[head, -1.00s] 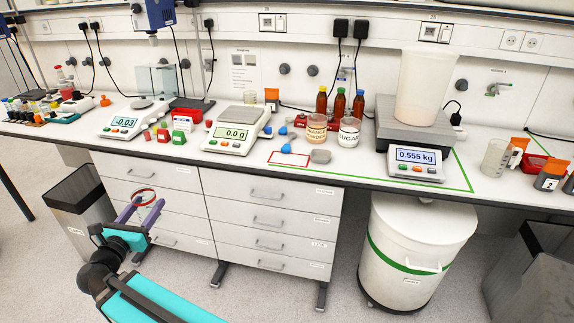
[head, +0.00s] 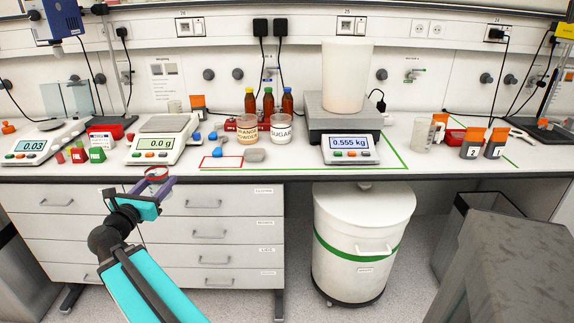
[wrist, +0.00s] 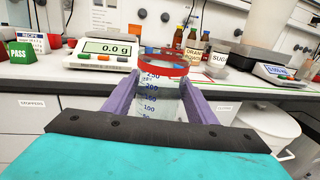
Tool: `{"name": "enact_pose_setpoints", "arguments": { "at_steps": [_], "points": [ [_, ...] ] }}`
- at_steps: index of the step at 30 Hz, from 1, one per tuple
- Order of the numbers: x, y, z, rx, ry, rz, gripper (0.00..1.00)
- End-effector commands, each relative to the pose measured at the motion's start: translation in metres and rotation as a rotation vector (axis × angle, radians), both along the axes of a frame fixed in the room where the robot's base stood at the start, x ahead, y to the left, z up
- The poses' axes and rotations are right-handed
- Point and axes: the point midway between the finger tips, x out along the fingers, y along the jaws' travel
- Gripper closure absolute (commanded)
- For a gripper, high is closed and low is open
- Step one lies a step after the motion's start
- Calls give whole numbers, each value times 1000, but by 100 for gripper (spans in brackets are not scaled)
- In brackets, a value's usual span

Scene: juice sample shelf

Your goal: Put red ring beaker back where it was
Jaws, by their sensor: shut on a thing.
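The red ring beaker (wrist: 160,100) is a clear graduated beaker with a red band near its rim. In the wrist view it stands upright between the two purple fingers of my gripper (wrist: 163,105), which are shut on it. In the head view my gripper (head: 156,186) holds the beaker (head: 156,175) in front of the bench edge, below the balance reading 0.0 g (head: 162,138). A red outlined rectangle (head: 222,163) is marked on the bench top, with a blue item at its upper edge. The beaker's lower part is hidden in the head view.
Orange powder (head: 249,131) and sugar (head: 282,130) jars stand behind the red outline, with several brown bottles behind. A heavy scale (head: 351,150) carries a large white container (head: 346,75). A white bin (head: 363,235) stands under the bench. Drawers fill the front below.

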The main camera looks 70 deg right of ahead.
Motion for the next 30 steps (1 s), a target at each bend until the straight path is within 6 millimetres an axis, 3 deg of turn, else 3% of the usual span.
{"name": "enact_pose_setpoints", "arguments": {
  "at_steps": [3,15,30],
  "points": [
    [-21,-31,-3,0,-3,-37,78],
    [-98,-119,4,1,-3,-144,78],
    [-218,-203,19,1,-2,-269,78]
  ]
}}
